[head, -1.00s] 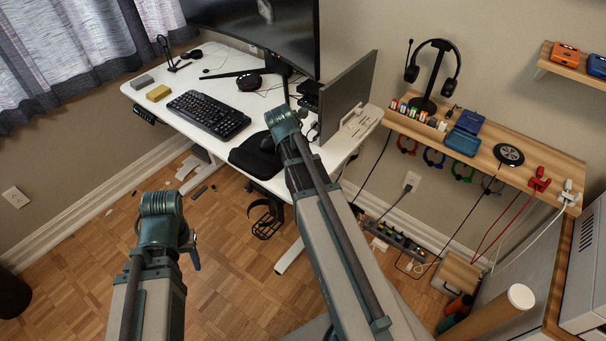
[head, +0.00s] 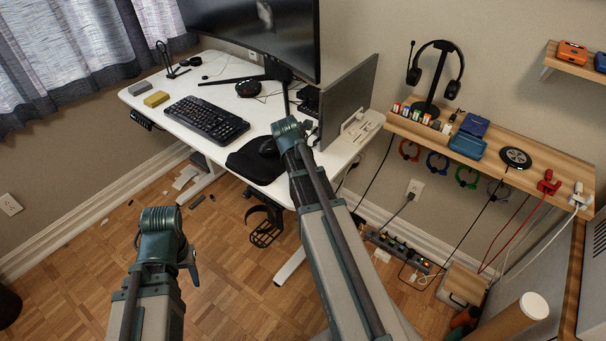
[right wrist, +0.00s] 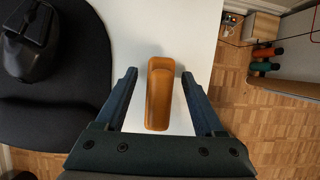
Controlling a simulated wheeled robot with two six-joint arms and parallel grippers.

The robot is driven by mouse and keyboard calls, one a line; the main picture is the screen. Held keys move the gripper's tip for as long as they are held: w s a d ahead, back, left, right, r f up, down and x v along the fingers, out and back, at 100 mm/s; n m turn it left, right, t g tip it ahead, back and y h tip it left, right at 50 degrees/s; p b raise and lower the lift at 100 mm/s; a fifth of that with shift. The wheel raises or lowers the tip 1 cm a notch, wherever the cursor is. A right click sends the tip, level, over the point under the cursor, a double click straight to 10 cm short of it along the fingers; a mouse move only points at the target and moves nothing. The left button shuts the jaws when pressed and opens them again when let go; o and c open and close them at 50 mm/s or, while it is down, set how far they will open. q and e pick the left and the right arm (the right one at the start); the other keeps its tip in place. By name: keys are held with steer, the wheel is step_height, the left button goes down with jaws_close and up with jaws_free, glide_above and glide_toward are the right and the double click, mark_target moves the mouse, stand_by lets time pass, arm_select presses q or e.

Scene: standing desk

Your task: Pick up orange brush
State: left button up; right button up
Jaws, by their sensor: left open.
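The orange brush (right wrist: 160,93) lies on the white desk (right wrist: 170,30) in the right wrist view, long side running away from me. My right gripper (right wrist: 158,75) is open, with one finger on each side of the brush and small gaps showing. I cannot tell how far above the desk the fingers are. In the head view my right arm reaches over the desk's near right part; its fingers and the brush are hidden there. My left gripper (head: 190,262) is open and empty over the floor, left of the desk's front edge.
A black mouse (right wrist: 32,50) on a dark mat (right wrist: 75,100) is left of the brush. A keyboard (head: 206,117), a monitor (head: 250,35) and an upright panel (head: 346,97) stand around the desk. A wooden shelf (head: 545,170) is at right.

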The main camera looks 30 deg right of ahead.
jaws_close()
steer(key=shift+r, duration=0.1)
